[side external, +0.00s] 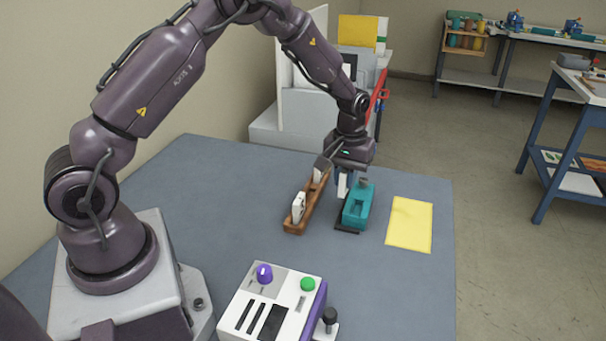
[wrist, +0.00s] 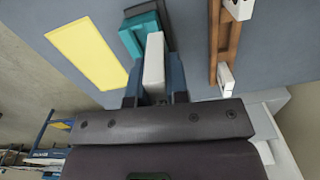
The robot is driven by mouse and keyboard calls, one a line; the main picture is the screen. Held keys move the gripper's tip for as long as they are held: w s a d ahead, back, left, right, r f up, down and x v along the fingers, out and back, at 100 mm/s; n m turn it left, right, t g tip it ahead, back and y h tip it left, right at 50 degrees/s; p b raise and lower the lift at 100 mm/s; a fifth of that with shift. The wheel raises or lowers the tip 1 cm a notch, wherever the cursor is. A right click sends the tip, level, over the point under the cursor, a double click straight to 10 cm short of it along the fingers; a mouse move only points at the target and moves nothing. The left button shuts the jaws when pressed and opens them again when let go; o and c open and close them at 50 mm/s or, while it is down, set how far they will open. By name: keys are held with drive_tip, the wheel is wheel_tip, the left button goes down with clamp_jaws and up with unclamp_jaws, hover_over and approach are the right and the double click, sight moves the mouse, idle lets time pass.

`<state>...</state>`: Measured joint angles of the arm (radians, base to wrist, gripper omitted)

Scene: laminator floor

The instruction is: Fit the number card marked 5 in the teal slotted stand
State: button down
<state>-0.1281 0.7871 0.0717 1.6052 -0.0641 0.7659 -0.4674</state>
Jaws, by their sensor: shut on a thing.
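My gripper (side external: 343,186) is shut on a white card (wrist: 154,58), which also shows between the fingers in the side view. No number can be read on it. The teal slotted stand (side external: 358,207) sits on a dark base on the blue-grey table. The card is upright at the far left end of the stand in the side view. In the wrist view the card covers part of the teal stand (wrist: 130,42). I cannot tell whether card and stand touch. The slot is partly hidden in both views.
A brown wooden rack (side external: 306,211) holding white cards (side external: 299,206) stands just left of the stand. A yellow sheet (side external: 410,224) lies to the right. A white and purple control box (side external: 272,303) stands in front. The table between box and stand is clear.

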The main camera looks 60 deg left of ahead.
drive_tip(key=w+r, duration=0.2)
drive_tip(key=w, duration=0.2)
drive_tip(key=shift+n, duration=0.6)
drive_tip(key=shift+s+d+f, duration=0.1)
drive_tip(key=shift+d+f, duration=0.05)
drive_tip(key=shift+f, duration=1.4)
drive_tip(key=shift+s+d+f, duration=0.1)
drive_tip(key=shift+f, duration=1.45)
drive_tip(key=shift+f, duration=1.2)
idle(0.9)
drive_tip(key=c, duration=0.7)
unclamp_jaws()
